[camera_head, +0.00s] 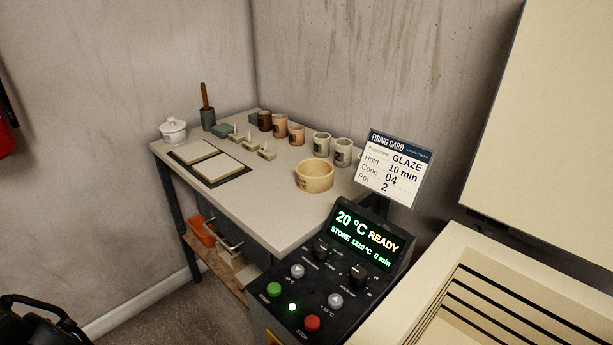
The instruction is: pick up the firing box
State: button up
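A round, open-topped, tan walled container (314,176) stands on the right part of the white worktable, with a small dark mark on its side. It is the only box-like vessel on the table, and I take it as the firing box. Nothing touches it. A black jointed part at the lower left edge, cut off by the frame, looks like part of my arm or gripper. It is far from the container. Its fingers cannot be made out.
The worktable (283,217) holds several cups at the back, small stands, a lidded white jar (173,131) and two pale slabs. A firing card (393,168) and kiln control panel (335,275) stand in front at right, beside the open kiln (440,265). The table's front is clear.

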aim_at(313, 175)
jog(key=i+j, duration=0.15)
jog(key=j, duration=0.25)
jog(key=i+j, duration=0.15)
jog(key=j, duration=0.2)
jog(key=i+j, duration=0.15)
jog(key=j, duration=0.25)
jog(key=i+j+z, duration=0.15)
jog(key=j, duration=0.2)
jog(key=j+z, duration=0.1)
jog(key=j, duration=0.25)
jog(key=i+j+z, duration=0.15)
jog(key=j, duration=0.2)
jog(key=l+z, duration=0.1)
jog(key=z, duration=0.4)
jog(key=i+z, duration=0.1)
jog(key=z, duration=0.85)
jog(key=i+z, duration=0.1)
jog(key=i, duration=0.25)
